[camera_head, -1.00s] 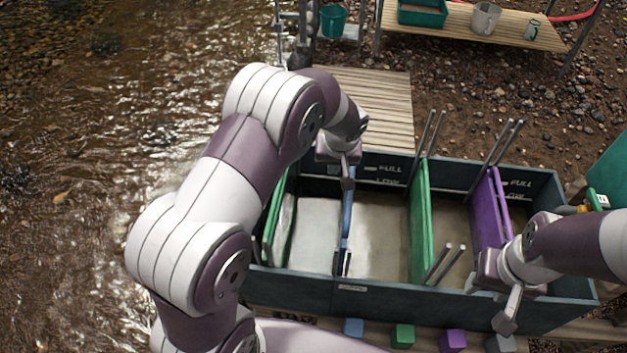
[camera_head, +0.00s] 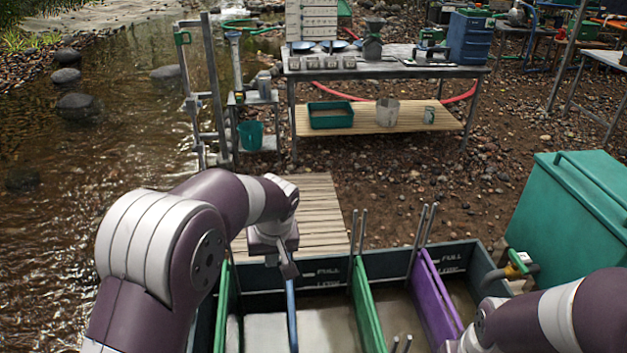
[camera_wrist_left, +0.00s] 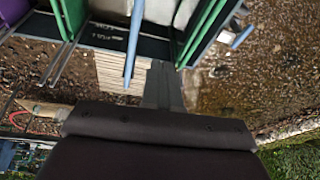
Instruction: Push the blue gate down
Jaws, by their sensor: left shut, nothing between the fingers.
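The blue gate (camera_head: 291,320) stands in the dark trough between a green gate on the left and another on the right. Its top edge looks lower than the right green gate (camera_head: 368,305). In the left wrist view, the blue gate (camera_wrist_left: 133,45) runs down the upper middle. My left gripper (camera_head: 288,270) is shut and empty, pointing down at the blue gate's far end. Its tip overlaps the gate there; I cannot tell if they touch. The shut fingers (camera_wrist_left: 163,85) show beside the gate in the wrist view.
A purple gate (camera_head: 435,300) and upright rods stand right of the green gate. The trough wall (camera_head: 460,254) has FULL and LOW marks. A slatted walkway (camera_head: 310,210) lies behind, a teal bin (camera_head: 565,215) at right, and a creek (camera_head: 130,130) at left.

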